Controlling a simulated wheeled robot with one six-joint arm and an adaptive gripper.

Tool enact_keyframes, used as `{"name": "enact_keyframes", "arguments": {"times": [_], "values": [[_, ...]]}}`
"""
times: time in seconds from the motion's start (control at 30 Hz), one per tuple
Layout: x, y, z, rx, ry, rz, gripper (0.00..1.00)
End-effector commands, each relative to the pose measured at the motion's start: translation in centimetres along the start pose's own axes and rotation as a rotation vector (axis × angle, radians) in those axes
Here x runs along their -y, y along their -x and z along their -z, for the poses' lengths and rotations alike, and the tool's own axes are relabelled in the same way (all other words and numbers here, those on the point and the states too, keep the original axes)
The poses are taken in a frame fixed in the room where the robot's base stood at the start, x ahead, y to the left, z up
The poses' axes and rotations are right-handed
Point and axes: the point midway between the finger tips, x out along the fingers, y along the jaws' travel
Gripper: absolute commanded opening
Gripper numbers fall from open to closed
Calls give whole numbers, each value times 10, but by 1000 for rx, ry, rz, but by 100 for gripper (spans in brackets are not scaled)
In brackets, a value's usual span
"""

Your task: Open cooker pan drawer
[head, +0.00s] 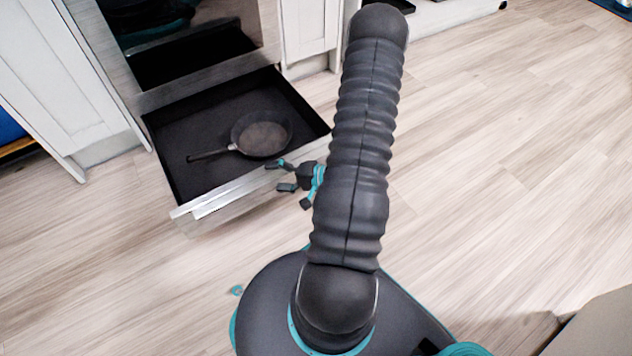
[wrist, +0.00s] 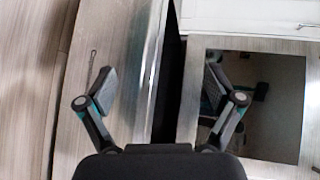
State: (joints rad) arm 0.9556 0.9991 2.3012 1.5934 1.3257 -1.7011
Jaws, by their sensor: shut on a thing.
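The cooker pan drawer (head: 165,165) stands pulled well out below the oven in the head view. It is dark inside, with a pale metal front and a long bar handle (head: 232,194). My gripper (head: 280,176) is at the right part of the drawer front, by the handle, and is shut on it. In the wrist view my gripper's fingers (wrist: 158,85) stand apart on either side of the drawer's front edge (wrist: 150,70). The exact contact on the handle is hidden.
A dark frying pan (head: 263,136) lies in the drawer, its handle to the left. The oven (head: 185,45) is above the drawer. White cabinets flank it, left (head: 60,85) and right (head: 308,28). The wood floor (head: 500,170) is clear to the right.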

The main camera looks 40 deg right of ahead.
Motion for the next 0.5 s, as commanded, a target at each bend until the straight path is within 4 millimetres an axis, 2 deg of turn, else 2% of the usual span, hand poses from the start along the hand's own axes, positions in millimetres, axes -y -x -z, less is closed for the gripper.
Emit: {"name": "enact_keyframes", "arguments": {"times": [0.03, 0.1, 0.13, 0.17, 0.5], "values": [[8, 6, 5, -12, 13, 19, 62], [7, 11, 5, -12, 13, 19, 57], [6, 12, 5, -12, 13, 18, 48], [6, 14, 4, -11, 12, 18, 46], [-2, 29, 0, -1, 7, 14, 46]]}}
